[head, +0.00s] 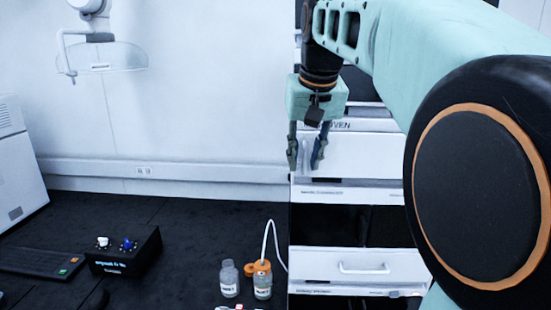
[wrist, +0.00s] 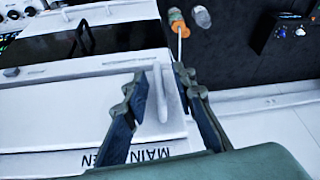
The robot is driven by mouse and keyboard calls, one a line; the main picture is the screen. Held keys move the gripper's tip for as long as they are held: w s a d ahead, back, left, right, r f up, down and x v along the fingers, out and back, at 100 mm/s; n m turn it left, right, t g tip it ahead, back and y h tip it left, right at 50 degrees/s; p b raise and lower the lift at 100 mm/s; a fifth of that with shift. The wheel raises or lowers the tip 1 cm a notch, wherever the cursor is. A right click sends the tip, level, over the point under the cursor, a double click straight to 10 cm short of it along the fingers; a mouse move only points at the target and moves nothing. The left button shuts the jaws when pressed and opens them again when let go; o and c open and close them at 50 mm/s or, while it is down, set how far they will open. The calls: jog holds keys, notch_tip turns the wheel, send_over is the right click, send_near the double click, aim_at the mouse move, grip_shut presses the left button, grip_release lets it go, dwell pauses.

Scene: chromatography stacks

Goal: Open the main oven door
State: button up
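The main oven door (head: 365,156) is a white front panel in the stack, and it looks closed. Its label is partly hidden behind my gripper in the head view; "MAIN" and part of "OVEN" show upside down in the wrist view. A white upright bar handle (wrist: 161,95) stands near the door's edge. My gripper (head: 305,164) points down in front of the door's left part. In the wrist view my gripper (wrist: 160,77) is open, with one finger on each side of the handle. I see a gap on the left; contact on the right cannot be told.
Below the door are dark-fronted units and a white drawer (head: 345,282) with a bar handle. Two bottles, one clear (head: 229,280) and one orange-capped (head: 262,281) with a white tube, stand left of the stack. A black control box (head: 124,252) and keyboard are further left.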

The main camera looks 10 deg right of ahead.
jog(key=shift+f, duration=0.1)
grip_shut()
dwell(0.3)
jog(key=shift+s, duration=0.15)
